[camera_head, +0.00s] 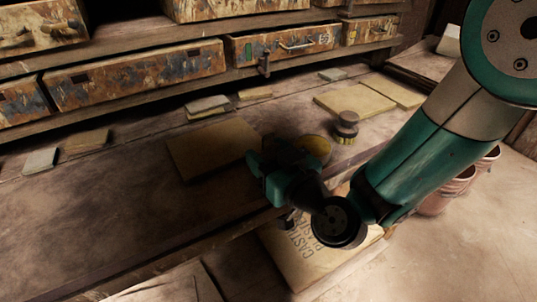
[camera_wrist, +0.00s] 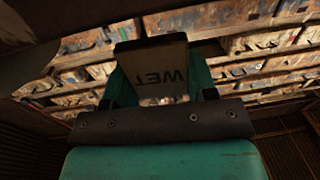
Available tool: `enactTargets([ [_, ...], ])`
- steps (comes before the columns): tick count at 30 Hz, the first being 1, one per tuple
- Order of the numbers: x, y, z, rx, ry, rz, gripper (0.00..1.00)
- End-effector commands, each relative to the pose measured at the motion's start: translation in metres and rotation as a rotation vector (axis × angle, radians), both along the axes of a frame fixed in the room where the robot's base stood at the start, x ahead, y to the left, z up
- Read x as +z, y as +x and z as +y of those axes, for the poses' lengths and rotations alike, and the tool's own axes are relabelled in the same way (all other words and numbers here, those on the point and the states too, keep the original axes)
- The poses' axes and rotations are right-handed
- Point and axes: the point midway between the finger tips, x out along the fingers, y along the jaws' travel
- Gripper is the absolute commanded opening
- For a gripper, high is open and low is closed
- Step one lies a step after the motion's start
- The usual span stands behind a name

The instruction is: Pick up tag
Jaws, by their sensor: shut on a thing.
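A flat tag (camera_wrist: 150,58) shows in the wrist view, dark grey-brown with the letters "WET" reading upside down. My gripper (camera_wrist: 160,88) is shut on it, with a green finger at each side of the tag. In the head view my gripper (camera_head: 262,172) is over the bench near its front edge. I cannot make out the tag there; the gripper hides it.
On the bench (camera_head: 110,215) lie a tan board (camera_head: 205,150), a round yellow item (camera_head: 316,147), a brush-like tool (camera_head: 346,127) and small tiles (camera_head: 207,106). Drawers (camera_head: 140,75) line the back. A printed sack (camera_head: 300,262) and reddish pots (camera_head: 437,203) are below.

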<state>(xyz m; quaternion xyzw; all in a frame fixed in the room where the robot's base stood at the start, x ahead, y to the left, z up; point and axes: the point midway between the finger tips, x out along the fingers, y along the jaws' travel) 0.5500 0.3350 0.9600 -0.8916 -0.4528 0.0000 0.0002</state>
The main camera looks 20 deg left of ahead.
Motion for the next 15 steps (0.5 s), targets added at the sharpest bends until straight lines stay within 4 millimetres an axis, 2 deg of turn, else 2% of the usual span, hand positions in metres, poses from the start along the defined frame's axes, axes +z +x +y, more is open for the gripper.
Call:
enactTargets([
  [1, 0.020, 0.000, 0.000, 0.001, 0.001, -0.002, 0.30],
  [9, 0.089, 0.000, 0.000, 0.001, 0.000, -0.002, 0.30],
  [15, 0.132, -0.001, 0.000, 0.001, -0.001, -0.001, 0.30],
])
